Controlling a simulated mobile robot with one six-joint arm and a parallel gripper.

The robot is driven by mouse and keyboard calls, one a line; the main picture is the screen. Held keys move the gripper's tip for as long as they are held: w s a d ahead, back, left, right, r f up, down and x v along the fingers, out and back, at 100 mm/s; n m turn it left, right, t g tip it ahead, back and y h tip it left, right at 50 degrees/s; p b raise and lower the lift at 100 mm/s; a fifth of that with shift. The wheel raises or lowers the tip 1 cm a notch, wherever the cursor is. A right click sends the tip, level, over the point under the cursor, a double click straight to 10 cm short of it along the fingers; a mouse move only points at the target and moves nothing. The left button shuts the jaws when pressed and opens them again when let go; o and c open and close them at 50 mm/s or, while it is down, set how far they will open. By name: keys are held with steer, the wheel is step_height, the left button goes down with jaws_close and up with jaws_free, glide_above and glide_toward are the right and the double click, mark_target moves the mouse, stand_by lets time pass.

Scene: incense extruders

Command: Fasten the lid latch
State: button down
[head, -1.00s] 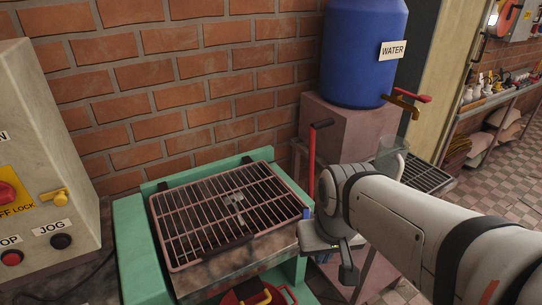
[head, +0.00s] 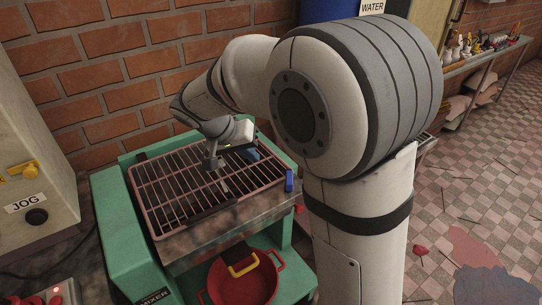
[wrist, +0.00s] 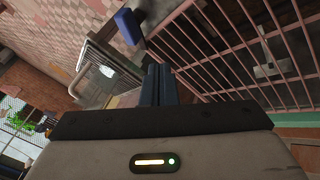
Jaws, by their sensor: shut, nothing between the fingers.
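The lid is a pinkish-brown wire grate (head: 160,205) lying flat over the green mixer (head: 115,220). A small blue piece (head: 289,181), probably the latch handle, stands at the grate's right front edge. It also shows in the wrist view (wrist: 129,25), beside the grate bars (wrist: 205,48). I cannot tell whether it engages the lid. My gripper (head: 211,164) is over the grate, left of the blue piece and apart from it. In the wrist view its dark fingers (wrist: 158,82) are together and empty. My wrist hides part of the grate's back edge.
A control box with a JOG button (head: 37,217) stands at the left. A brick wall (head: 130,75) closes off the back.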

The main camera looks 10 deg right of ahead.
steer(key=shift+w+a+f+t+h, duration=0.2)
steer(key=shift+w+a+t+h, duration=0.1)
steer(key=shift+w+a, duration=0.65)
steer(key=shift+d+f, duration=0.1)
steer(key=shift+d, duration=0.05)
glide_toward(278, 175)
steer(key=shift+m, duration=0.3)
steer(key=w+f, duration=0.1)
steer(key=w+d+f, duration=0.1)
steer(key=f, duration=0.1)
steer(key=w+f, duration=0.1)
steer(key=shift+w+d+f, duration=0.2)
steer(key=shift+d+f, duration=0.15)
steer(key=shift+d, duration=0.05)
steer(key=shift+s+d+r, duration=0.1)
steer(key=shift+s+d, duration=0.1)
steer(key=shift+d, duration=0.4)
steer(key=shift+s+d+r, duration=0.1)
steer(key=shift+s+d, duration=0.1)
steer(key=shift+d, duration=0.4)
steer(key=shift+s+d, duration=0.1)
steer(key=shift+d, duration=0.4)
steer(key=shift+d+f, duration=0.1)
steer(key=shift+d, duration=0.05)
